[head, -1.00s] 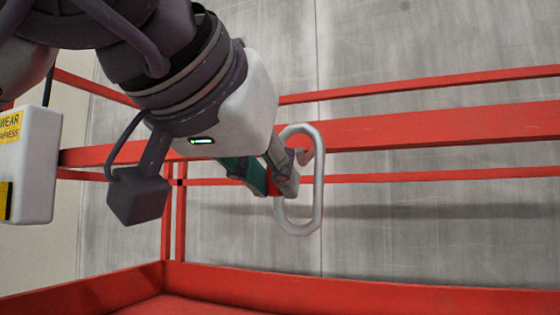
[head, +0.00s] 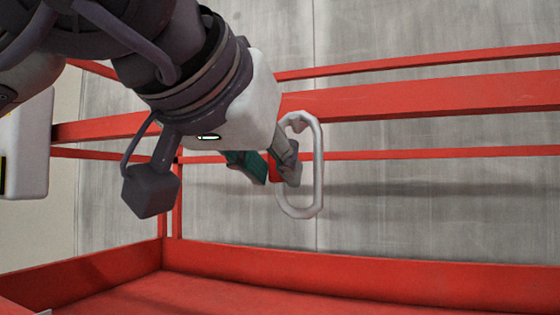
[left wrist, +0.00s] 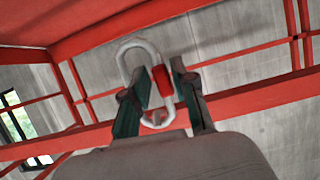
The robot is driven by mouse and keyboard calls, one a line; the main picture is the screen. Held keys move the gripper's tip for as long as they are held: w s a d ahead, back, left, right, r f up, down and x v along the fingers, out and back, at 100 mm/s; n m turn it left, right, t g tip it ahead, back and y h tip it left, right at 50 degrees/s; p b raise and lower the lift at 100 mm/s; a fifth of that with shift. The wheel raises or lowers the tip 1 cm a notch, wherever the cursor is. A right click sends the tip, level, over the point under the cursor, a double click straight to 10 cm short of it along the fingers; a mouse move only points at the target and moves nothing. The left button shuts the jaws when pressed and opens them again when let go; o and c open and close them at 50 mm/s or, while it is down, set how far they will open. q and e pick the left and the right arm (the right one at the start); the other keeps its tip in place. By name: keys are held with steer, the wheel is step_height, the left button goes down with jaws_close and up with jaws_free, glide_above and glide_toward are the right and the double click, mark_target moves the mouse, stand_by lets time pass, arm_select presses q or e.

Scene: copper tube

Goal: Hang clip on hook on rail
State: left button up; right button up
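The clip is a pale grey oval carabiner (head: 318,170) with a red sleeve on one side. My left gripper (head: 272,168), with green and grey fingers, holds it in the air in front of the rails. In the left wrist view the red-sleeved side of the clip (left wrist: 128,60) lies between the two fingertips of my left gripper (left wrist: 160,82), which look closed on it. Whether the gate is open is unclear. I cannot make out a separate hook on the middle red rail (head: 420,103). My right gripper is out of view.
Red rails run across in front of a grey panelled wall (head: 440,215). A low red edge (head: 350,280) borders the platform below. A white box (head: 28,145) stands at the left edge. The space right of the clip is clear.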

arm_select(q)
steer(key=shift+o, duration=1.3)
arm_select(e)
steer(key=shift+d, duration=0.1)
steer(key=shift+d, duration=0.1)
arm_select(q)
steer(key=v, duration=1.2)
